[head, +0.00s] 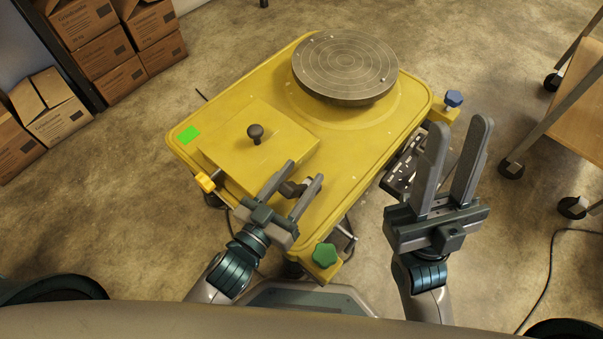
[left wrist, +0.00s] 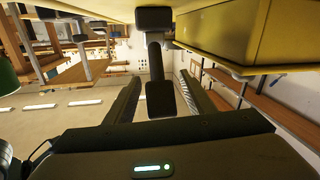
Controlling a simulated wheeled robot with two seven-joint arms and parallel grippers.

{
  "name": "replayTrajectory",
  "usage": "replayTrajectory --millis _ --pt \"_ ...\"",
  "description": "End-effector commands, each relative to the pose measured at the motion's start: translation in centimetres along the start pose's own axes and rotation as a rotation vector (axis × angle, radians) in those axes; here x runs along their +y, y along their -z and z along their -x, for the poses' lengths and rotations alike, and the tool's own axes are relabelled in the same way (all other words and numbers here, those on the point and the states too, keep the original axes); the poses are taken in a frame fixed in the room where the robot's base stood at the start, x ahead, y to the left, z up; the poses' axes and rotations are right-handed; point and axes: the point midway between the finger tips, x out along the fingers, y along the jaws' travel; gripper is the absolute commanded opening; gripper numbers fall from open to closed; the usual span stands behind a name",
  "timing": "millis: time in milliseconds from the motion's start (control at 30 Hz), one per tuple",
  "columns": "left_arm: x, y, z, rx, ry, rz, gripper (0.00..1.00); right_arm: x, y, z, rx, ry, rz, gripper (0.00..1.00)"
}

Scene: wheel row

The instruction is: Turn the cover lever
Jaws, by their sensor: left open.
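The dark cover lever (head: 291,188) sits at the near edge of the yellow square cover (head: 268,158) on the yellow machine. In the left wrist view the lever (left wrist: 157,62) has a dark block at each end of a thin arm. My left gripper (head: 305,173) is open, with its fingers on either side of the lever. In the left wrist view, the lever's near end lies between the fingers (left wrist: 160,85), with gaps visible on both sides. My right gripper (head: 460,124) is open and empty, right of the machine above the floor.
A round grey turntable (head: 345,63) stands at the machine's far end. A black knob (head: 255,132) rises from the cover. Yellow (head: 206,182), green (head: 325,255) and blue (head: 454,98) knobs sit at corners. Boxes (head: 88,25) stand left; a wooden cart (head: 575,105) stands right.

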Motion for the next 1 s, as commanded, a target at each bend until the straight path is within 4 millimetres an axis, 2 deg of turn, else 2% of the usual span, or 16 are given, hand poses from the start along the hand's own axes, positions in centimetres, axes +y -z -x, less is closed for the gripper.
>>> replayTrajectory --millis 200,500,700,1000 --pt "0.01 0.03 -1.09 0.001 0.0 -0.001 0.49 0.13 0.2 -0.15 0.02 0.0 0.004 0.31" --pt "0.01 0.03 -1.16 0.0 0.0 -0.001 0.49 0.13 0.28 -0.11 0.021 0.006 0.004 0.31" --pt "0.01 0.03 -1.15 0.0 0.0 -0.001 0.02 0.11 0.25 -0.04 0.017 0.013 0.004 0.31" --pt "-0.01 0.09 -1.14 -0.002 0.0 -0.001 0.0 0.09 0.17 -0.14 0.009 0.014 0.004 0.31"
